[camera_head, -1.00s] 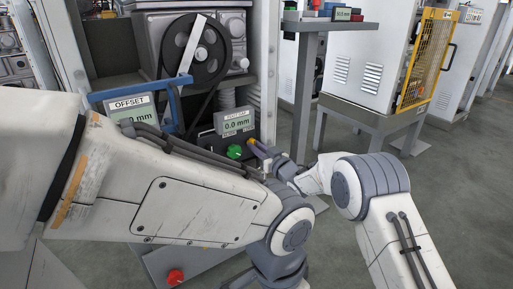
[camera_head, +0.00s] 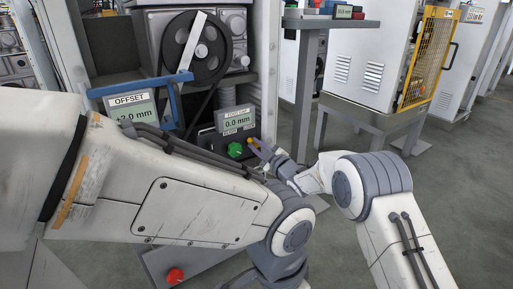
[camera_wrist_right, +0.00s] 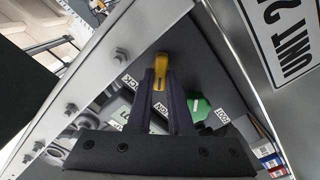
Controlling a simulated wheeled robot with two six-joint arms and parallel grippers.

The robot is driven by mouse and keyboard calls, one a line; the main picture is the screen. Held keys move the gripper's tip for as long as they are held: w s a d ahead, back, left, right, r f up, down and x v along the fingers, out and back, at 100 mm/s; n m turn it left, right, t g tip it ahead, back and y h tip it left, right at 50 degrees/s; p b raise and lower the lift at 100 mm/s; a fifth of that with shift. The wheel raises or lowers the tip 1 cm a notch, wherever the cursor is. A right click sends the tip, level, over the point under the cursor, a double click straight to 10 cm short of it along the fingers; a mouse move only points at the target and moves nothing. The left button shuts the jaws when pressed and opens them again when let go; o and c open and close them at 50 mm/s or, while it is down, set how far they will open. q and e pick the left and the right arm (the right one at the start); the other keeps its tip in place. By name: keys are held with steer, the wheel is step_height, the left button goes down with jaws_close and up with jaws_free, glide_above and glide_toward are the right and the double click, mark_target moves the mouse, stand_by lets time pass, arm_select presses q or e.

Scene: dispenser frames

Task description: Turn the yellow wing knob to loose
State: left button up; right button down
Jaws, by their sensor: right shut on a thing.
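The yellow wing knob (camera_wrist_right: 160,62) shows between the fingertips of my right gripper (camera_wrist_right: 158,75) in the right wrist view. The dark fingers are shut on it, and its lower part is partly hidden between them. In the head view the knob (camera_head: 252,141) is a small yellow spot at the tip of my right gripper (camera_head: 256,144), on the dark panel of the machine.
A green knob (camera_head: 235,150) sits just left of the yellow one; it also shows in the right wrist view (camera_wrist_right: 200,108). A small display (camera_head: 237,120) reads 0.0 mm above it. The OFFSET display (camera_head: 131,108) stands further left. A red button (camera_head: 175,275) is at the lower left.

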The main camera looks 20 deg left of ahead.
steer(key=n, duration=0.1)
steer(key=n+b, duration=0.1)
steer(key=n, duration=0.2)
steer(key=shift+s+f+n+b, duration=0.1)
steer(key=shift+f+n+b, duration=0.15)
steer(key=shift+n+b, duration=1.3)
steer(key=shift+n, duration=1.05)
steer(key=c, duration=0.8)
jaws_free()
steer(key=shift+r, duration=0.1)
